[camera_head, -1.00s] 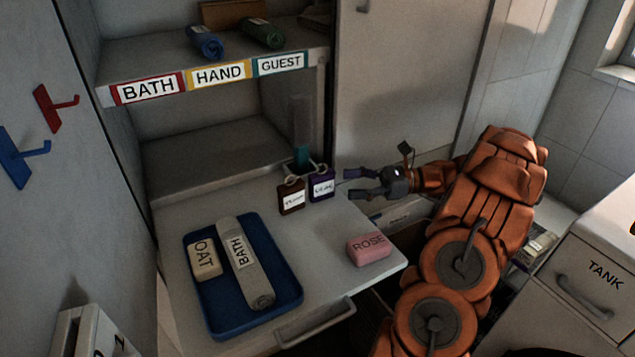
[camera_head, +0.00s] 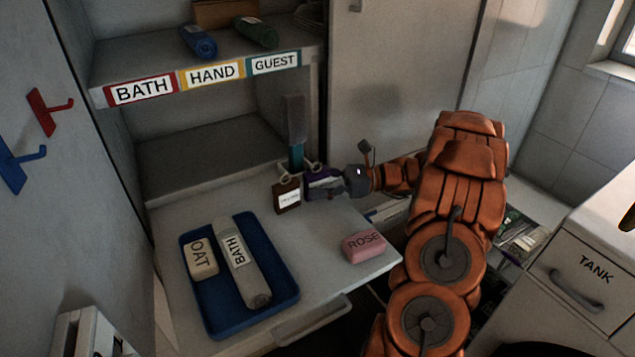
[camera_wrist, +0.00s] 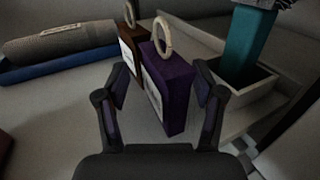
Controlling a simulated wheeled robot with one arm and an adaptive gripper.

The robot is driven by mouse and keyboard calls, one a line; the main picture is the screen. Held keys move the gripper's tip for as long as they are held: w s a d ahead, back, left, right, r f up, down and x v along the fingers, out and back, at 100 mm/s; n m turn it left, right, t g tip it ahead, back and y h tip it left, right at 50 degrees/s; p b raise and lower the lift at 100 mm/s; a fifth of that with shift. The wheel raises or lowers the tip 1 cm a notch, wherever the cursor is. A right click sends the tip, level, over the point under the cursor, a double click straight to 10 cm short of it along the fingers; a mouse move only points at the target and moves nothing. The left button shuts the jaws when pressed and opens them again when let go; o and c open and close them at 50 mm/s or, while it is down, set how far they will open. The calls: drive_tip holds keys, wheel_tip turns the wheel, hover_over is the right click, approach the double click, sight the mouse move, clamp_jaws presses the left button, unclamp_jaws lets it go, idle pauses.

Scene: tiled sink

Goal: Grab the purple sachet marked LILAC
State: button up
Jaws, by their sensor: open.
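The purple sachet (camera_wrist: 175,88) stands upright on the counter in the wrist view, with a pale ring on top and a white label turned to the left side. Its lettering cannot be read there. My gripper (camera_wrist: 164,100) is open, with one finger on each side of the sachet; I cannot tell whether either touches it. In the head view my gripper (camera_head: 328,187) reaches in from the right and covers much of the purple sachet (camera_head: 318,174). A brown sachet (camera_head: 287,197) with a white label and a ring stands close on its left.
A teal-handled brush (camera_head: 296,135) stands in a holder just behind the sachets. A pink ROSE soap (camera_head: 364,246) lies near the counter's right edge. A blue tray (camera_head: 283,291) holds an OAT soap and a grey BATH roll.

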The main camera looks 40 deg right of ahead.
drive_tip(key=shift+c, duration=0.3)
clamp_jaws()
idle(0.3)
